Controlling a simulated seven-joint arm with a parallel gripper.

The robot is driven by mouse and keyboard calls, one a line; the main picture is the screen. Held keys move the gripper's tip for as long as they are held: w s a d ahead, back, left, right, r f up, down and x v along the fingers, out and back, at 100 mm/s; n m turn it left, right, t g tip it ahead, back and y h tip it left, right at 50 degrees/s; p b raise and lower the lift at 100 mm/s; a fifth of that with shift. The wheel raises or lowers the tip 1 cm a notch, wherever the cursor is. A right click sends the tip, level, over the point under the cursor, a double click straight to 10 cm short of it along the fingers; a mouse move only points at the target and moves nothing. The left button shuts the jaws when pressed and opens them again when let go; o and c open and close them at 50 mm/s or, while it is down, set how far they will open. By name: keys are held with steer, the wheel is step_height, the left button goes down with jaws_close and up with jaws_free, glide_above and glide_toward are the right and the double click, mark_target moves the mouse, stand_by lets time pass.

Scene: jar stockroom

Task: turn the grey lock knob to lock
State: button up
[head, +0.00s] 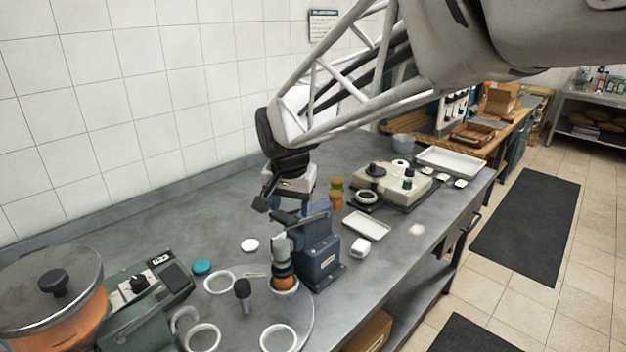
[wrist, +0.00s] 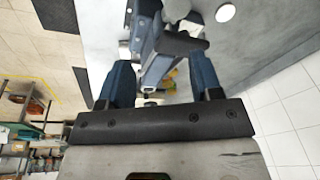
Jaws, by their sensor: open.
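A blue-grey bench press (head: 318,254) stands upright on the steel counter. A pale grey cylinder (head: 281,246) is at its front, above an orange-filled jar (head: 284,281). My gripper (head: 291,212) is open, pointing down at the top of the press and partly hiding it. In the wrist view, the open blue fingers (wrist: 160,62) lie on either side of the press body (wrist: 158,70). A dark grey rounded part (wrist: 180,43) shows beyond the fingertips; it may be the lock knob, but I cannot tell surely. Contact is not clear.
A round turntable with white rings (head: 278,338) and a dark-handled tool (head: 243,290) is in front. A green-grey machine (head: 140,300) with an orange pot is left. Amber jars (head: 336,193), a white tray (head: 366,225) and a beige device (head: 392,182) stand behind or right.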

steer(key=s+d, duration=0.4)
steer(key=d, duration=0.1)
steer(key=shift+d+r+n, duration=0.3)
steer(key=shift+d+r, duration=0.05)
steer(key=shift+r, duration=0.1)
